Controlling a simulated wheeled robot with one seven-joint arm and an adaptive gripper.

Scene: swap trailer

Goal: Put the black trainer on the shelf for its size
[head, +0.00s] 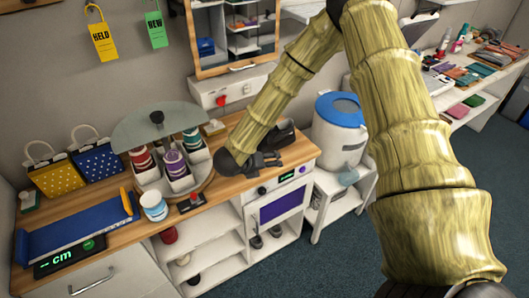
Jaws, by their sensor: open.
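The black trainer (282,132) sits on the wooden counter, behind and to the right of my gripper. My arm partly hides it. My gripper (267,159) is open and low over the counter, just in front of the trainer. I cannot tell whether they touch. A blue measuring board (75,232) with an orange-edged slider lies at the left, and its green display (68,256) reads "-- cm". Open white shelves (210,249) under the counter hold several small items. Any size labels on them are too small to read.
A round carousel (170,185) with several coloured stacks and a half-raised cover stands left of my gripper. A blue-white cup (153,205) is at its front. A white blue-lidded bin (338,135) stands right. Two dotted bags (95,160) are at left.

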